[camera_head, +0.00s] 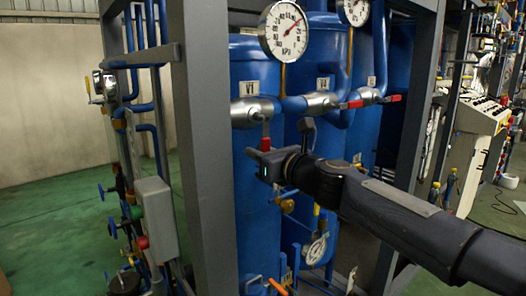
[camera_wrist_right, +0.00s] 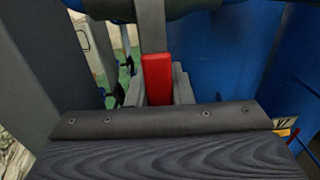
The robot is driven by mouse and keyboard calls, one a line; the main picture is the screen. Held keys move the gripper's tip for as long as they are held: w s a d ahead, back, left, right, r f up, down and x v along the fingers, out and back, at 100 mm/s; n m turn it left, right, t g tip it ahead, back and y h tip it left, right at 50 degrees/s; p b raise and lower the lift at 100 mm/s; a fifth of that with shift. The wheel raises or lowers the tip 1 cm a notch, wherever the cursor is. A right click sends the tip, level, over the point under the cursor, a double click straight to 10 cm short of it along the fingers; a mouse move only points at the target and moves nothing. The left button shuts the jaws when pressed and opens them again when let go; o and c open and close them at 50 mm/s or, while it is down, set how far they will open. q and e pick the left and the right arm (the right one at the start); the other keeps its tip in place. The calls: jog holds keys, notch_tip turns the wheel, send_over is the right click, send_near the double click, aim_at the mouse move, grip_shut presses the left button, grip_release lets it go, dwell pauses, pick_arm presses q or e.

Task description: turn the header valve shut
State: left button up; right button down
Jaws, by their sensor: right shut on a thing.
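The valve under the V1 label (camera_head: 249,88) has a silver body (camera_head: 252,112) on a blue pipe in front of the left blue tank. Its lever hangs straight down, a grey bar ending in a red grip (camera_head: 265,144). My right gripper (camera_head: 262,157) comes in from the right and is shut on this red grip, which also shows upright between the fingers in the right wrist view (camera_wrist_right: 157,78). The lower end of the grip is hidden by the gripper. I cannot tell from a label which valve is the header valve. My left gripper is not in view.
Two more valves to the right have red levers lying roughly level (camera_head: 354,104) (camera_head: 393,98). A round gauge (camera_head: 284,30) stands above the pipe. A grey frame post (camera_head: 207,150) rises just left of my gripper. Another gauge (camera_head: 317,250) sits below my arm.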

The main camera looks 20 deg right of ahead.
jog(key=shift+a+f, duration=0.1)
dwell(0.3)
jog(key=c, duration=1.3)
grip_release()
jog(key=shift+s, duration=0.1)
jog(key=v, duration=0.7)
jog(key=shift+s, duration=0.3)
